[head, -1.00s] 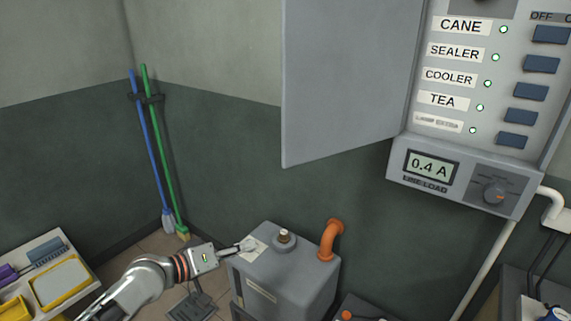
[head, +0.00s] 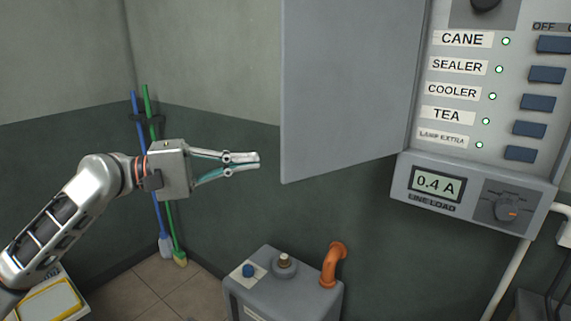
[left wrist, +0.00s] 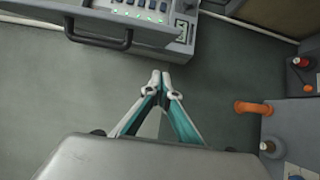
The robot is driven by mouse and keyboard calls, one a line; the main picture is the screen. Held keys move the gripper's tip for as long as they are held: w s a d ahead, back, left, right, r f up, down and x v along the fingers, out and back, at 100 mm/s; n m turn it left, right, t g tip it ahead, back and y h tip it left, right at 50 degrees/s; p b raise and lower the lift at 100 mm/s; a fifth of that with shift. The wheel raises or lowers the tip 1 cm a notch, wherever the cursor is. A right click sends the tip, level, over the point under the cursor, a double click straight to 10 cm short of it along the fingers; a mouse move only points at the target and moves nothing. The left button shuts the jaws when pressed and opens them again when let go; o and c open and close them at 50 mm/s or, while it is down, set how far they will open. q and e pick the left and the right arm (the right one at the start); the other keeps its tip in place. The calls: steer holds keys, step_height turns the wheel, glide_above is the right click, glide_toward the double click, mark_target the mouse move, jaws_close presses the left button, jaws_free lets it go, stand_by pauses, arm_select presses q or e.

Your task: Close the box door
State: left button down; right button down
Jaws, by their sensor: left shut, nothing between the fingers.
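The box door (head: 345,90) is a flat grey panel standing open on the left side of the grey switch box (head: 412,170) on the wall. My left gripper (head: 257,160) is shut and empty, its fingertips just left of the door's lower free edge in the picture. In the left wrist view the fingertips (left wrist: 160,78) meet in the middle. The door (left wrist: 95,12) shows there at upper left, with a dark bar handle (left wrist: 98,38), apart from the fingers. The handle does not show in the head view. My right gripper is not in view.
A grey machine (head: 285,285) with an orange pipe (head: 333,262) stands below the door. Blue and green poles (head: 172,215) lean in the corner behind my left arm. A tray (head: 50,300) lies at lower left. The wall space below the door is clear.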

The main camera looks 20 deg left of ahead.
mark_target(286, 166)
arm_select(q)
steer(key=d, duration=0.5)
steer(key=w+d+p, duration=0.1)
steer(key=d, duration=0.1)
steer(key=shift+w+d, duration=0.1)
steer(key=shift+d, duration=0.1)
steer(key=shift+s+d, duration=0.4)
